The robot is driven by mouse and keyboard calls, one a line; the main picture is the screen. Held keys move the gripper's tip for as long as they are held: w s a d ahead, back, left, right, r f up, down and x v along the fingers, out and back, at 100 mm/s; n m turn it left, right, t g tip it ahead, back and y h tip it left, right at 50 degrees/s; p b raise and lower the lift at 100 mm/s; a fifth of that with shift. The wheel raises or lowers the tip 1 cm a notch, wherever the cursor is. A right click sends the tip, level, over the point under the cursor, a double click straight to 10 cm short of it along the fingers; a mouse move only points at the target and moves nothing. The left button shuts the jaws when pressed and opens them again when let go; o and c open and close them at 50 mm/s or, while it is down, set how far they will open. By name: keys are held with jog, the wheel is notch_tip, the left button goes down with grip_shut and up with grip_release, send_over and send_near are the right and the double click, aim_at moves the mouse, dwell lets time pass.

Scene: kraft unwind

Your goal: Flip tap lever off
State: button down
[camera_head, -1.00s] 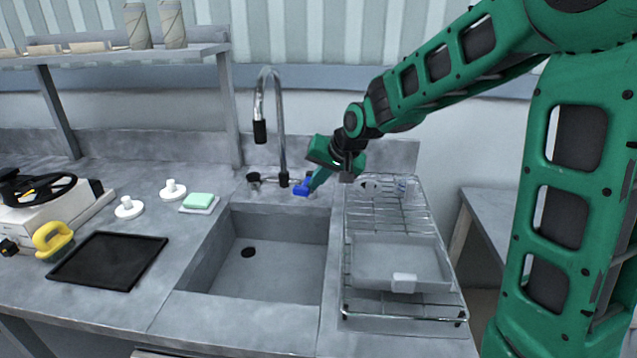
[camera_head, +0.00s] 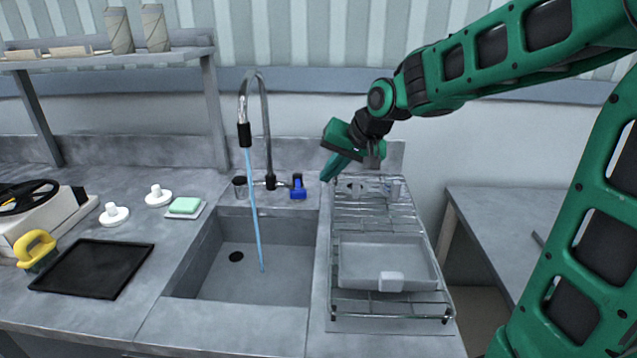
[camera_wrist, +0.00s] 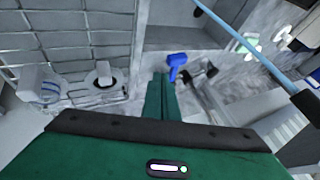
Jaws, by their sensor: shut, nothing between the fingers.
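The tap (camera_head: 266,125) is a tall chrome gooseneck with a black nozzle at the back of the sink (camera_head: 285,250). A thin blue stream of water (camera_head: 256,210) runs from the nozzle into the basin. The blue tap lever (camera_head: 298,188) is at the right of the tap base and also shows in the wrist view (camera_wrist: 177,62). My gripper (camera_head: 328,178) is shut and empty, to the right of the lever and apart from it in the head view. In the wrist view its fingers (camera_wrist: 161,80) point near the lever.
A wire dish rack (camera_head: 385,220) with a grey tray (camera_head: 388,262) stands right of the sink, below my gripper. A dark cup (camera_head: 240,187) is left of the tap base. A green sponge (camera_head: 184,205) and a black tray (camera_head: 95,265) lie on the left counter.

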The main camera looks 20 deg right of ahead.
aim_at(298, 187)
jog(key=d+r+n+g+y, duration=0.1)
jog(key=d+r+n+y, duration=0.15)
jog(key=d, duration=0.25)
jog(key=shift+h, duration=0.45)
jog(key=x, duration=1)
jog(key=shift+w+r, duration=0.1)
jog(key=shift+w, duration=0.2)
jog(key=shift+w+a, duration=0.3)
jog(key=shift+a, duration=0.65)
jog(key=shift+w+a, duration=0.3)
jog(key=shift+a, duration=0.7)
jog(key=shift+s+a+m+t+h, duration=0.15)
jog(key=shift+a+m+t+h, duration=0.45)
jog(key=shift+a+m, duration=0.6)
jog(key=shift+a, duration=0.1)
